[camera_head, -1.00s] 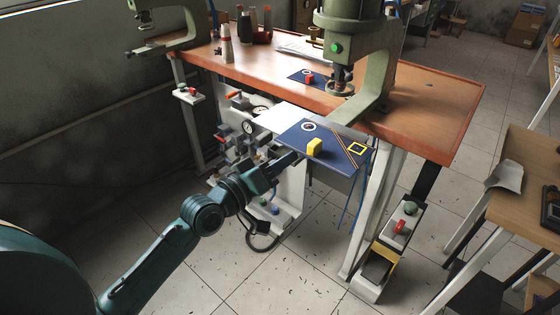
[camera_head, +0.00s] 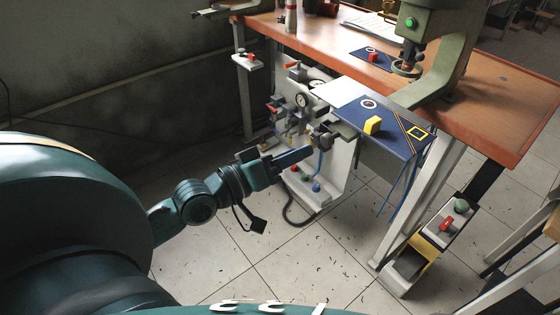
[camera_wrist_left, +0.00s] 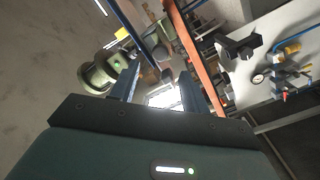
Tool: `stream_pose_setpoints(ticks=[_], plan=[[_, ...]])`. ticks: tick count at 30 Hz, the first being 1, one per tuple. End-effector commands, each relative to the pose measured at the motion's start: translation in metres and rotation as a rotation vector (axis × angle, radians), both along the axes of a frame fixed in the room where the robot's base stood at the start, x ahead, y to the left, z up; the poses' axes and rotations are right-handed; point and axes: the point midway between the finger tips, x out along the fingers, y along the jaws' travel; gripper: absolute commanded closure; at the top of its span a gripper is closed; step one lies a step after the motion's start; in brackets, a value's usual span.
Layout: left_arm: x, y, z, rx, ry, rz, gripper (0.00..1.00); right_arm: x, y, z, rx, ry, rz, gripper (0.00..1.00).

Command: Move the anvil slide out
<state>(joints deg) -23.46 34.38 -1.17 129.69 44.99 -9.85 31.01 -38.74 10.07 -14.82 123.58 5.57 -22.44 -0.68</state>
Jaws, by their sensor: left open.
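The blue slide plate (camera_head: 397,133), which I take to be the anvil slide, juts out past the front edge of the table. My right gripper is not in view.
The orange-brown table (camera_head: 500,100) bears a green press (camera_head: 440,50) and a second, smaller blue plate with a red block (camera_head: 373,57). A valve panel (camera_head: 335,175) with gauges and hoses stands below. A control box (camera_head: 447,222) is at the right leg.

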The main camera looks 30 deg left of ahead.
Motion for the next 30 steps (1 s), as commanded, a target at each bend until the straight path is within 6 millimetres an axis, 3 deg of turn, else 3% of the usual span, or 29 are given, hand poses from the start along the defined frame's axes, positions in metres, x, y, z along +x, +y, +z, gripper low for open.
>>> stream_pose_setpoints(ticks=[9, 30], plan=[[-0.024, 0.011, 0.000, 0.001, -0.001, -0.001, 0.54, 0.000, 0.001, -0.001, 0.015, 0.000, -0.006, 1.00], [-0.025, 0.011, 0.000, 0.000, -0.002, 0.000, 0.54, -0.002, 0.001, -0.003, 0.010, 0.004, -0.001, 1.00]])
